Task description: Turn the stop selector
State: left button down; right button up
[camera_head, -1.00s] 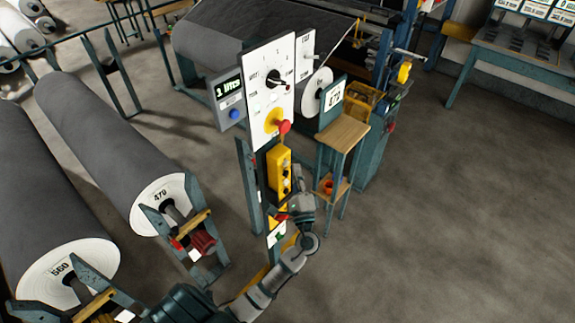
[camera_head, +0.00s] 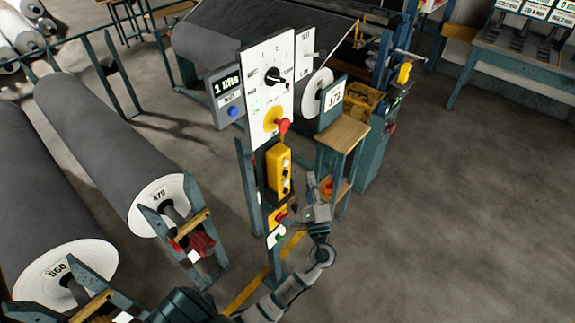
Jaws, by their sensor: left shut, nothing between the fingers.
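A white panel (camera_head: 259,107) stands upright on a post and carries a black selector knob (camera_head: 272,75) with marks around it. Below the knob, a red button (camera_head: 283,125) sits on a yellow round base. A yellow box with several buttons (camera_head: 278,170) hangs under the panel. My left gripper (camera_head: 311,179) is shut and empty, pointing up, right of the yellow box and well below the knob. It appears apart from the panel. My right gripper is out of view.
A small display (camera_head: 227,86) beside the panel reads "1 lifts", with a blue button below. Grey rolls (camera_head: 100,135) on stands fill the left. A wooden-topped stand (camera_head: 342,134) is right of the panel. The floor at right is clear.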

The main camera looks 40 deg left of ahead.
aim_at(272, 77)
jog(key=u, duration=1.35)
